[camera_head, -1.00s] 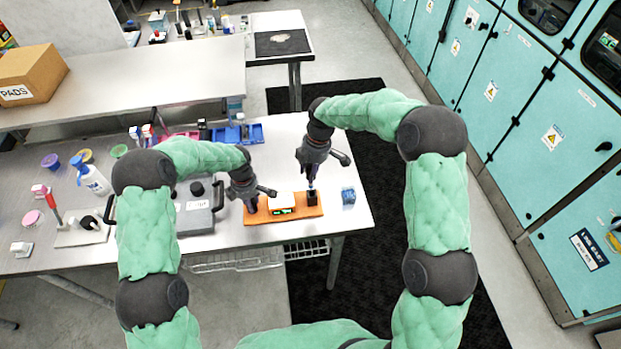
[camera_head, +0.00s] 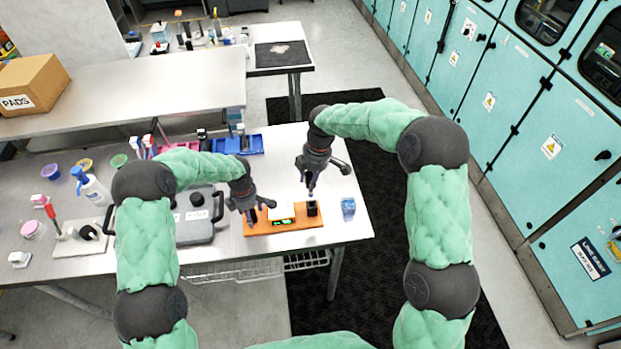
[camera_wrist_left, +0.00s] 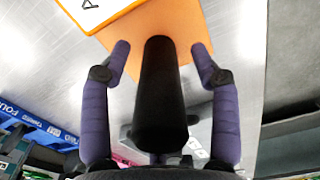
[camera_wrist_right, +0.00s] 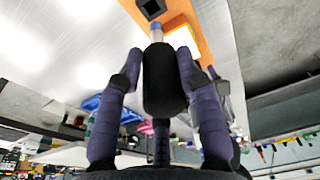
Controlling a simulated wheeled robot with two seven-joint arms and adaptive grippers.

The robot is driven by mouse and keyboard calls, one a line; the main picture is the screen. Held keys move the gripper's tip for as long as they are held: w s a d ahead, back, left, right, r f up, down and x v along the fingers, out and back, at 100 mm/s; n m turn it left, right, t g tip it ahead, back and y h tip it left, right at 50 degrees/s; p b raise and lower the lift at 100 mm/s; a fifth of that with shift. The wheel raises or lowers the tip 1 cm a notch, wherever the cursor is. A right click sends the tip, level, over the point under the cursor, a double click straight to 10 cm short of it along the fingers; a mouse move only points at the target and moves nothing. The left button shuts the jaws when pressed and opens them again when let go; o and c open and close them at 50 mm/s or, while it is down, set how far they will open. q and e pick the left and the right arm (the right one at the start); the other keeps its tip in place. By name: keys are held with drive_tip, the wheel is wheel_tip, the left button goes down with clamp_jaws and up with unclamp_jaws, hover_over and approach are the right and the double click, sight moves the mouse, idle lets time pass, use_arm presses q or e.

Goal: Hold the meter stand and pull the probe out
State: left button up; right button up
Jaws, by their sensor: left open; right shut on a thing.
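The orange meter stand (camera_head: 256,227) lies on the table's front right part. A white meter with a green display (camera_head: 284,222) sits on it, and a black holder (camera_head: 312,209) stands at its right end. My left gripper (camera_head: 251,214) is open at the stand's left end; in the left wrist view the orange plate (camera_wrist_left: 155,24) shows between and beyond its fingertips. My right gripper (camera_head: 312,184) is shut on the probe above the holder. In the right wrist view the probe's pale tip (camera_wrist_right: 156,32) shows beyond the black pad, close to the holder's dark opening (camera_wrist_right: 151,8).
A grey case (camera_head: 193,224) stands left of the stand. A small blue-and-clear block (camera_head: 348,208) sits to its right, near the table's right edge. Blue bins (camera_head: 240,145) lie behind. Bare table shows between the bins and the stand.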

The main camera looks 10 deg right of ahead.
sight(309, 173)
use_arm(q)
drive_tip(key=shift+r+p, duration=1)
drive_tip(key=shift+r, duration=2.75)
use_arm(e)
drive_tip(key=shift+r, duration=1.05)
use_arm(q)
wheel_tip(309, 173, up, 9)
drive_tip(key=p, duration=0.3)
use_arm(e)
drive_tip(key=shift+r, duration=1.7)
